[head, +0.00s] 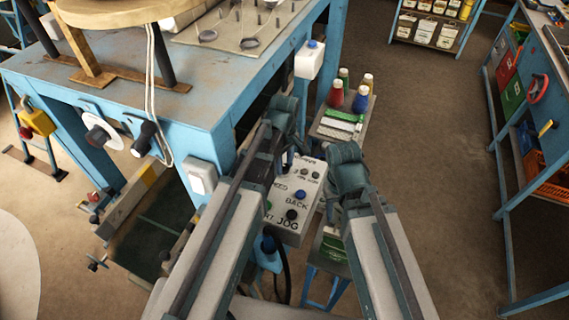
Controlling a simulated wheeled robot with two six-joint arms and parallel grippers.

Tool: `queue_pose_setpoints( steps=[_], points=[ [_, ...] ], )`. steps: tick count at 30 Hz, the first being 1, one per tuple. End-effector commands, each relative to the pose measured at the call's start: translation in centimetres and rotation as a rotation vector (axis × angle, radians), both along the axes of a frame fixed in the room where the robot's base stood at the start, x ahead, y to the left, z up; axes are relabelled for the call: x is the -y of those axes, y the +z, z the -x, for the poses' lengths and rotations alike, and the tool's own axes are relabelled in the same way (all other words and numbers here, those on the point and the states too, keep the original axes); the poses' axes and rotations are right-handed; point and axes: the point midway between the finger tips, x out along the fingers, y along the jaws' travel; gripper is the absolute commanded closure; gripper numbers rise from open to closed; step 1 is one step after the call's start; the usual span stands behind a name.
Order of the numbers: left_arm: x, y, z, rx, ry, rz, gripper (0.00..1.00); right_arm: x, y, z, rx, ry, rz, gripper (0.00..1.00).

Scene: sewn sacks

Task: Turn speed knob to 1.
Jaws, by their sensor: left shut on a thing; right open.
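A pale control box (313,198) stands tilted in the middle, marked SPEED, BACK and JOG. It has a blue button (300,195), a dark button (292,214) and two small round controls near its top. My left gripper (287,161) reaches the box's upper left, just above the SPEED lettering, and is shut on the speed knob there. The gripper hides the knob, so its pointer and scale cannot be read. My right gripper (330,207) is open and empty beside the box's right edge, partly hidden by its own wrist.
A blue workbench (190,105) with a switch box (202,177) on its leg stands at left. A shelf rack (520,130) stands at right; the floor between is clear.

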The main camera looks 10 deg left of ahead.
Motion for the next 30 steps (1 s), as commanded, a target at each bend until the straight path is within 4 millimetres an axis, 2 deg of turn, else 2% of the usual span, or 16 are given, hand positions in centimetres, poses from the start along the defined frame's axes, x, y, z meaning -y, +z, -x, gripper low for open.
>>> queue_pose_setpoints(
  steps=[20,21,25,30],
  points=[
    [0.00,-0.01,0.01,0.000,0.049,0.000,1.00,0.00,-0.01,0.00,0.000,0.000,0.000,0.50],
    [0.00,-0.01,0.02,0.000,0.049,0.000,0.51,0.00,-0.01,0.00,0.000,0.000,0.000,0.50],
    [0.00,-0.01,0.01,0.000,0.048,0.000,0.28,0.00,-0.01,0.00,0.000,0.000,0.000,0.50],
    [-0.01,0.00,0.01,0.000,0.048,0.000,0.28,0.00,0.00,0.00,0.000,0.000,0.000,0.50]
  ],
)
